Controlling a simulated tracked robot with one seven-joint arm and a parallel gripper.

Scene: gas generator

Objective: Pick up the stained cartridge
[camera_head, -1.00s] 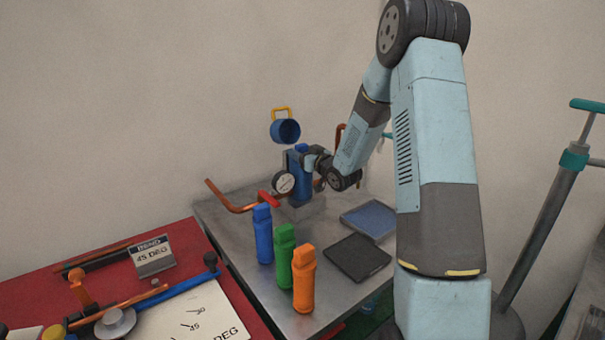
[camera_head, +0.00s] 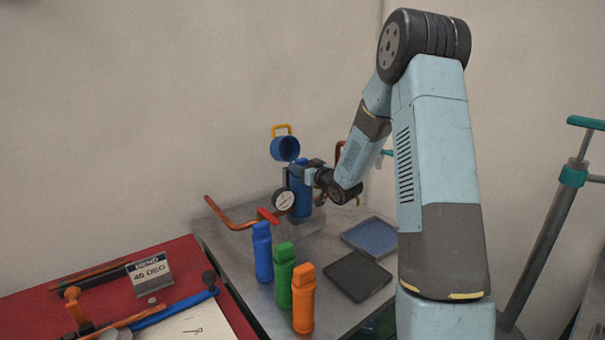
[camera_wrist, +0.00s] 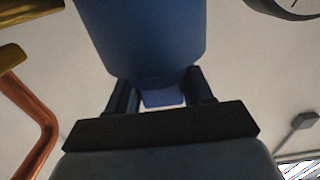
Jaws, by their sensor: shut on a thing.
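A blue cartridge (camera_head: 301,198) stands upright at the grey generator block (camera_head: 306,224), behind the pressure gauge, in the head view. No stain can be made out on it. My gripper (camera_head: 311,175) comes in from the right and is shut on its upper part. In the wrist view the smooth blue body of the cartridge (camera_wrist: 145,35) fills the top middle, between the dark fingers of my gripper (camera_wrist: 160,92). Whether its lower end is clear of the block cannot be told.
Blue (camera_head: 262,252), green (camera_head: 284,275) and orange (camera_head: 303,300) cartridges stand at the metal table's (camera_head: 240,278) front. A gauge (camera_head: 284,201), red-handled valve (camera_head: 268,216) and copper pipe (camera_head: 228,220) sit close left. A blue cup (camera_head: 285,149) is behind. Flat trays (camera_head: 357,276) lie right.

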